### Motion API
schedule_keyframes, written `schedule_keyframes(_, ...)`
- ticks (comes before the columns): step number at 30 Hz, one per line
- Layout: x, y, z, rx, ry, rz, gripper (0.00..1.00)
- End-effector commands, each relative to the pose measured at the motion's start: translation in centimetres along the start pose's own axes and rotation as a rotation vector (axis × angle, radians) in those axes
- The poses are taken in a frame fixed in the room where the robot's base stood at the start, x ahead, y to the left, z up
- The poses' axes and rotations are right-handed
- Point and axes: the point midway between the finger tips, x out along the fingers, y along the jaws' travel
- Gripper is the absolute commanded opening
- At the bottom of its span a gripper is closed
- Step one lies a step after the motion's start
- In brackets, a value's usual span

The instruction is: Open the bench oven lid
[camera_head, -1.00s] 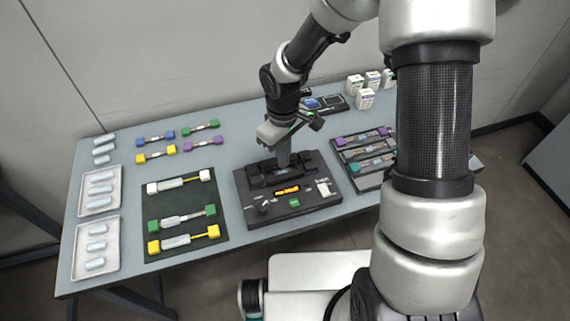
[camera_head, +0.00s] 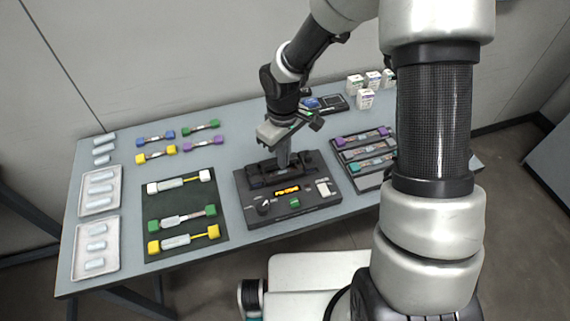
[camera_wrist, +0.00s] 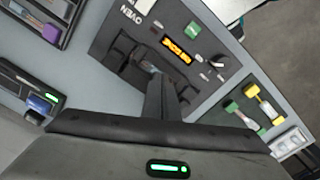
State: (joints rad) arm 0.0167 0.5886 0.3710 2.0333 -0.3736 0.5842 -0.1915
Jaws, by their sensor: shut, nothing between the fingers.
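The black splicer unit (camera_head: 290,211) sits at the middle of the bench's front, with an orange lit display and a green button. The word OVEN (camera_wrist: 126,16) is printed near one end of it in the wrist view, beside a white panel (camera_wrist: 145,5). That panel shows at the unit's right in the head view (camera_head: 323,188). I cannot make out the oven lid clearly or tell its position. My gripper (camera_head: 283,164) is shut and empty, pointing down over the raised rear middle of the unit. Its fingers (camera_wrist: 158,78) hide part of that area; contact cannot be told.
A dark green mat (camera_head: 187,242) with several colored-end holders lies left of the unit. Two white trays (camera_head: 77,262) (camera_head: 84,209) stand at the far left. A dark rack (camera_head: 350,182) is close on the right. Small white boxes (camera_head: 365,99) stand at the back right.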

Motion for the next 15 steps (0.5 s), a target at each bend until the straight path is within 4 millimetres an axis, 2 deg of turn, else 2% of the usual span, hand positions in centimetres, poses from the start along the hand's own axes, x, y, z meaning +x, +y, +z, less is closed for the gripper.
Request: schedule_keyframes(15, 1.9, -0.1, 0.1, 0.000, -0.003, -0.004, 0.00)
